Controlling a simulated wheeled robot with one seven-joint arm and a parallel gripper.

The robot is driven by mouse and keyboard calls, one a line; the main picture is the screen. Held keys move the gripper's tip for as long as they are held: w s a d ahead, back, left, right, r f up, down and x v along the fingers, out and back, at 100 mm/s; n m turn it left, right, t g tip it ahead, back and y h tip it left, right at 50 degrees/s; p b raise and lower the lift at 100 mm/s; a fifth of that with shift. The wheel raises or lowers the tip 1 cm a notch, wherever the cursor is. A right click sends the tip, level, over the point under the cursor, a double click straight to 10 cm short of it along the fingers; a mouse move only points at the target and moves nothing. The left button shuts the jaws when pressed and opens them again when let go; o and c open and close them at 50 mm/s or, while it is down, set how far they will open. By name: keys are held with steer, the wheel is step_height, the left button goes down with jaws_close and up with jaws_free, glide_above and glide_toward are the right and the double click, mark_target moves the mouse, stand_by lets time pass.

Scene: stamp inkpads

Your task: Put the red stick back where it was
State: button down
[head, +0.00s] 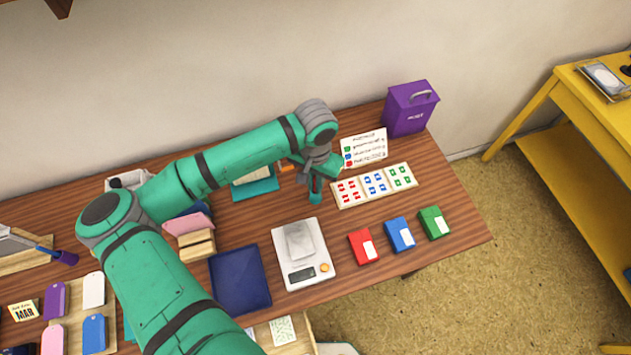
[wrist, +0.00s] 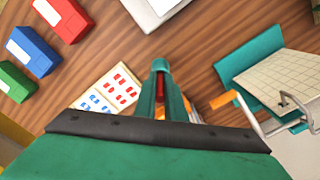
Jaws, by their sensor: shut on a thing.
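My gripper (head: 316,194) points down over the table, just left of the pale panel (head: 336,203). In the wrist view its teal fingers (wrist: 160,68) are closed around a narrow red piece (wrist: 160,88), which I take for the red stick. Most of the stick is hidden by the fingers, and I cannot tell whether its lower end touches the table. The panel shows red, blue and green marks in separate sections. A card (head: 363,149) with green, blue and red lines stands behind the panel.
Red (head: 363,246), blue (head: 400,234) and green (head: 434,222) inkpads lie in front of the panel. A white scale (head: 301,253) is nearer, left of them. A purple box (head: 410,108) stands at the back right. A teal paper trimmer (wrist: 238,66) and an orange item (wrist: 222,100) are close to the gripper.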

steer(key=c, duration=1.8)
jaws_free()
steer(key=shift+f, duration=0.1)
